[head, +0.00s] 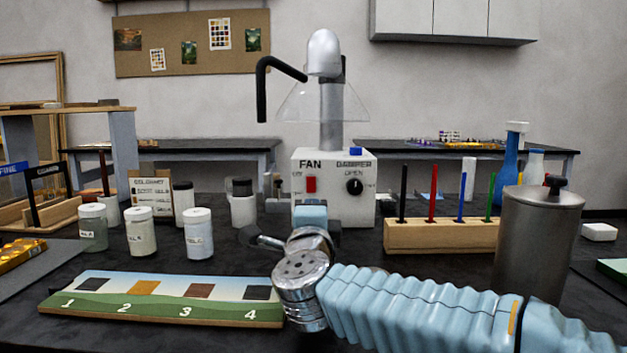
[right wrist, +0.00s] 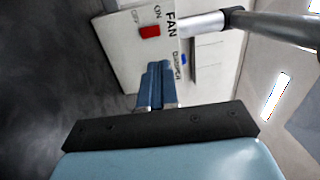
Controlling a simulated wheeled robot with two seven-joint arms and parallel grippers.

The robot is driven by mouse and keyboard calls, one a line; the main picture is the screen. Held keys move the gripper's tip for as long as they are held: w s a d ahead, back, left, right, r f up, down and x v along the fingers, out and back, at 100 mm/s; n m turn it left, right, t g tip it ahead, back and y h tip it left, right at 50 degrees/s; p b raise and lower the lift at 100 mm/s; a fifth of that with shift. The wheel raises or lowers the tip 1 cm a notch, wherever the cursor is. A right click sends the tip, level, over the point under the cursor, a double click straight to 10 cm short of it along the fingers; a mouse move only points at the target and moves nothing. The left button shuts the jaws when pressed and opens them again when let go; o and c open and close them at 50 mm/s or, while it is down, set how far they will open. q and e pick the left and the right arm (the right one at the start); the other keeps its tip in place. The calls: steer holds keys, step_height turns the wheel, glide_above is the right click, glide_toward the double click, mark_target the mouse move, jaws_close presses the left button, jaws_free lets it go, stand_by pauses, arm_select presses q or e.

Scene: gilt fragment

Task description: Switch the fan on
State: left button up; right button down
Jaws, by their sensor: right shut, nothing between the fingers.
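The fan control box (head: 334,208) is a white box at the centre of the bench, marked FAN and DAMPER. Its red switch (head: 311,184) is on the left of the front face, beside ON and OFF marks. It also shows in the right wrist view (right wrist: 150,31); I cannot tell which way it is set. My right gripper (head: 310,212) is in front of the box, just below the switch. In the right wrist view its blue fingers (right wrist: 158,66) are together and empty, pointing toward the box and apart from the switch. My left gripper is not in view.
A black damper knob (head: 355,186) is right of the switch. A wooden rack (head: 440,235) of coloured rods and a metal canister (head: 538,245) stand to the right. Several jars, including one (head: 198,235), stand left, behind a numbered sample board (head: 160,312).

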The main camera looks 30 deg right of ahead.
mark_target(314, 174)
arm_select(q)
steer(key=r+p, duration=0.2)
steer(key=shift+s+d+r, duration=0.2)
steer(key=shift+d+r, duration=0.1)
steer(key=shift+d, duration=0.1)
arm_select(e)
steer(key=x, duration=1.4)
steer(key=shift+a, duration=0.1)
arm_select(q)
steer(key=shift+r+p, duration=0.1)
steer(key=shift+p, duration=0.25)
arm_select(e)
steer(key=shift+w+r, duration=0.15)
steer(key=shift+r, duration=0.05)
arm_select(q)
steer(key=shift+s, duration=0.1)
